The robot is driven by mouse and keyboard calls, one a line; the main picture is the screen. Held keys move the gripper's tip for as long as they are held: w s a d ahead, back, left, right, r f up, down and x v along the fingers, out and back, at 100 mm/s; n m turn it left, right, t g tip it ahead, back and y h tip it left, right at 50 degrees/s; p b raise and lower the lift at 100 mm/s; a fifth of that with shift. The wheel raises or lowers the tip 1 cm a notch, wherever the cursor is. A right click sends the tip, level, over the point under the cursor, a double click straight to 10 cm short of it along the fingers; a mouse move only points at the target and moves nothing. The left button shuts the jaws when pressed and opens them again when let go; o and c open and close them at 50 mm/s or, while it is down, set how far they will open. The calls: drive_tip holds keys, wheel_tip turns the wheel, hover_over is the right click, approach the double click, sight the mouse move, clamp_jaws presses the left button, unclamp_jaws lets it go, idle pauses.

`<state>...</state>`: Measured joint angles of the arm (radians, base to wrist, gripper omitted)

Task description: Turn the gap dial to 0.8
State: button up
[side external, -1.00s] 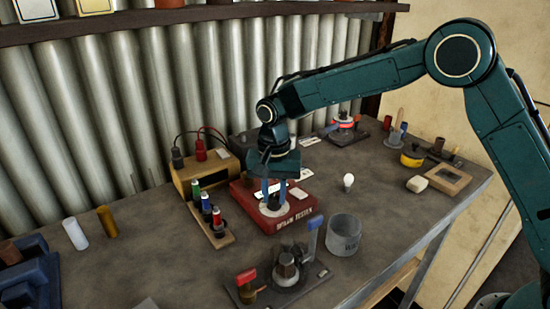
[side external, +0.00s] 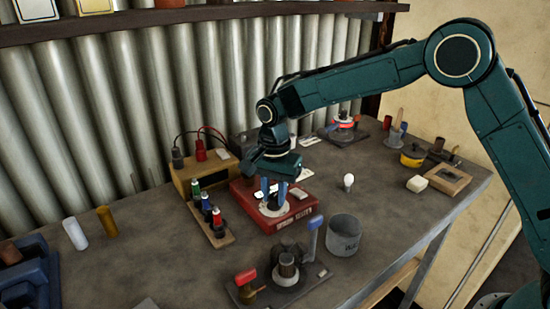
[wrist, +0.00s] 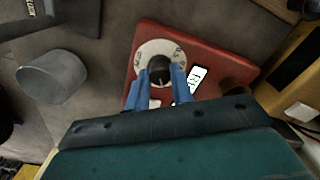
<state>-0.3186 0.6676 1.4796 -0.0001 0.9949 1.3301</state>
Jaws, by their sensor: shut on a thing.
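The gap dial is a dark knob (wrist: 159,68) on a round white scale plate (wrist: 145,52), set in the top of a red box (side external: 265,220) with lettering on its front. My gripper (side external: 274,190) points down over the box, its blue fingers shut on the knob. In the wrist view the two fingers (wrist: 164,82) sit on either side of the knob. A light pointer mark shows on the knob. The scale's figures are too small to read. A small display (wrist: 197,77) lies beside the dial on the box top.
A grey can (side external: 343,236) stands right of the red box. A rack of coloured spools (side external: 212,219) stands close on its left, with a yellow meter box (side external: 196,178) behind.

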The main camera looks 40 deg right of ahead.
sight(274, 197)
drive_tip(key=o, duration=1)
drive_tip(key=shift+r, duration=0.1)
wheel_tip(274, 197, up, 14)
drive_tip(key=shift+f, duration=0.1)
